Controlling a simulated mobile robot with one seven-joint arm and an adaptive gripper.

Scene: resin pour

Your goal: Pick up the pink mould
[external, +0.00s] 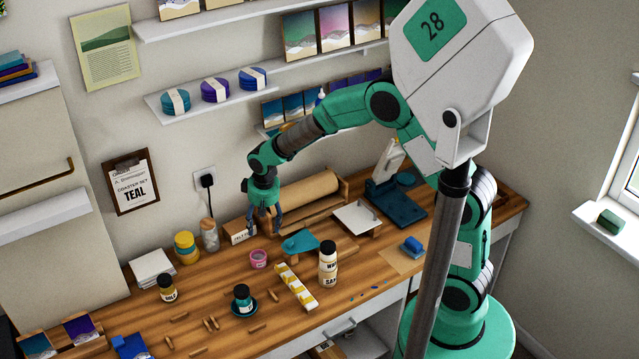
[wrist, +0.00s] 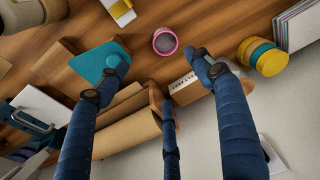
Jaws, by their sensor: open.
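The pink mould (external: 258,259) is a small round cup standing on the wooden bench. In the wrist view, the mould (wrist: 164,41) lies ahead of my fingertips, with its dark inside showing and nothing in it that I can make out. My gripper (external: 264,230) points down above the bench, over the area behind the mould and near a small labelled box. In the wrist view, my gripper (wrist: 158,70) has its blue fingers spread wide with nothing between them. The fingers are apart from the mould.
The labelled box (wrist: 192,88) and a paper roll on a holder (external: 308,190) are close to my fingers. A teal scoop-like piece (external: 300,242) is right of the mould.

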